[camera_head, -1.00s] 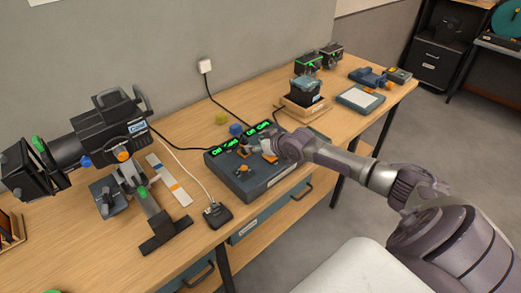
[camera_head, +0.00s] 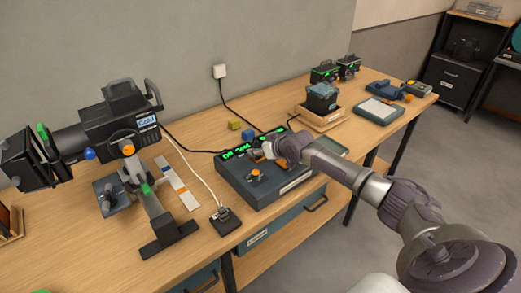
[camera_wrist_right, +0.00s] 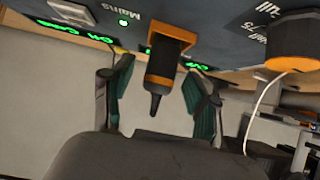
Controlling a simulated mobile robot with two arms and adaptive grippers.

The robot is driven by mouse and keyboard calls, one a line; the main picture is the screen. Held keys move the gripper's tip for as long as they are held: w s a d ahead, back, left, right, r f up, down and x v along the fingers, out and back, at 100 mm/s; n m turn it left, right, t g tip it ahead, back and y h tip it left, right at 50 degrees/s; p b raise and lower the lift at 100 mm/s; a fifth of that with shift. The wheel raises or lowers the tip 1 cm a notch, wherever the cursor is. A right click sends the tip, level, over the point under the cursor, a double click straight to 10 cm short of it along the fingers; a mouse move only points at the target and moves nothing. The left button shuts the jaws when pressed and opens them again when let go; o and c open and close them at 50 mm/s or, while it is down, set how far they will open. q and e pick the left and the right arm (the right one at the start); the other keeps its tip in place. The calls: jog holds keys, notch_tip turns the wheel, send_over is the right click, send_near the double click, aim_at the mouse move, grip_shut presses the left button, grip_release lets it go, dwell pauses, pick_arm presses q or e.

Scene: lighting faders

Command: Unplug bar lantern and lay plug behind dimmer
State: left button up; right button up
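The dimmer (camera_head: 268,194) is a dark blue-grey box with green displays on the wooden table. My right gripper (camera_head: 265,151) is low over its back part, hiding some of it. In the right wrist view, an orange-and-black plug-like piece (camera_wrist_right: 167,66) sticks out of the dimmer's panel near the "Mains" label. My right gripper's fingers (camera_wrist_right: 158,98) are open on either side of it, and no grip shows. A large black lantern (camera_head: 118,122) stands at the left with a small lit "Cold" display; I cannot tell whether it is the bar lantern. My left gripper is out of view.
A white cord (camera_head: 190,172) runs to a small black box (camera_head: 225,220) left of the dimmer. A wall socket (camera_head: 220,71) has a black cable. A wooden tray (camera_head: 322,121) is to the right.

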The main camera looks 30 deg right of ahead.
grip_shut()
jog(key=shift+w+r+p, duration=0.15)
jog(key=shift+r+p, duration=0.2)
jog(key=shift+r+p, duration=0.35)
jog(key=shift+r, duration=0.15)
jog(key=shift+r+p, duration=1.65)
jog(key=shift+r, duration=0.05)
